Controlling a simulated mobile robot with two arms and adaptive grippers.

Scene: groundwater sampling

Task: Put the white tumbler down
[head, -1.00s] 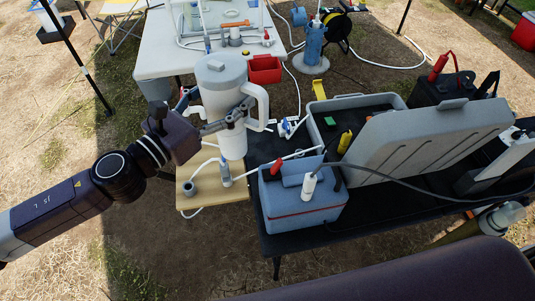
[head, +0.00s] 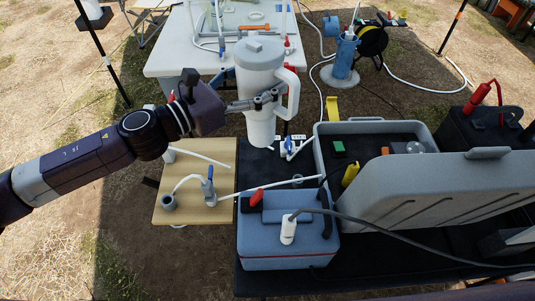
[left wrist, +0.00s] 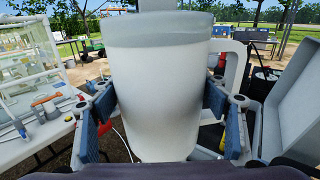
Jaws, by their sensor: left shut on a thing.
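The white tumbler (head: 260,97) has a lid and a side handle and is upright in the head view. My left gripper (head: 252,103) is shut around its body, handle toward the right. In the left wrist view the tumbler (left wrist: 155,90) fills the middle, with a blue-padded finger on each side. The tumbler appears held in the air, in front of the white table and above the far end of the black table (head: 258,170); its exact height is hard to tell. My right gripper is not in view.
A wooden board (head: 220,160) with a valve and white tubing adjoins the black table. A blue-grey box (head: 290,248) and an open grey case (head: 322,150) stand on the black table. The white table (head: 165,55) behind holds a clear frame and tools.

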